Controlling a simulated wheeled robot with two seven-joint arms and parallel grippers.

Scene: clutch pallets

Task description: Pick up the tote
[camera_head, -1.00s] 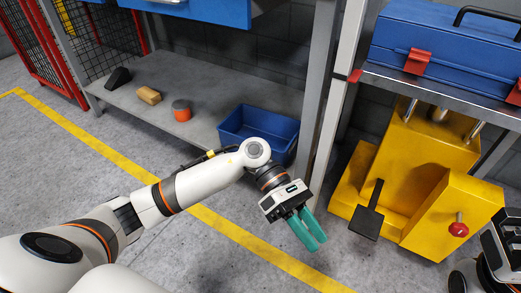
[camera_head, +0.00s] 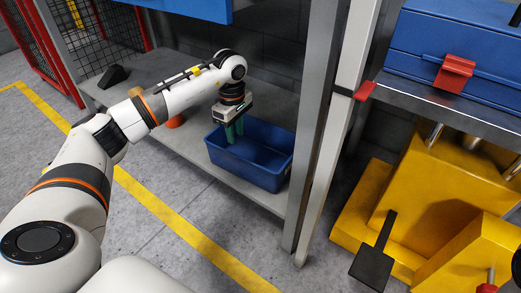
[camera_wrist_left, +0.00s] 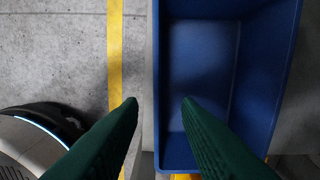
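The tote (camera_head: 262,172) is an open, empty-looking blue bin on the lower grey shelf, left of the upright post. My left gripper (camera_head: 234,132), with green fingers, points down at the tote's left end in the head view. In the left wrist view, the fingers of my left gripper (camera_wrist_left: 160,103) are spread apart with nothing between them gripped. One finger lies over the inside of the tote (camera_wrist_left: 265,85) and the other outside its near side wall. Whether the fingers are below the rim is hard to tell. My right gripper is not in view.
An orange-red object (camera_head: 175,122) and a black object (camera_head: 115,76) stand on the shelf left of the tote. A grey post (camera_head: 310,130) rises close at its right. Yellow machinery (camera_head: 410,190) and a blue toolbox (camera_head: 450,50) are further right.

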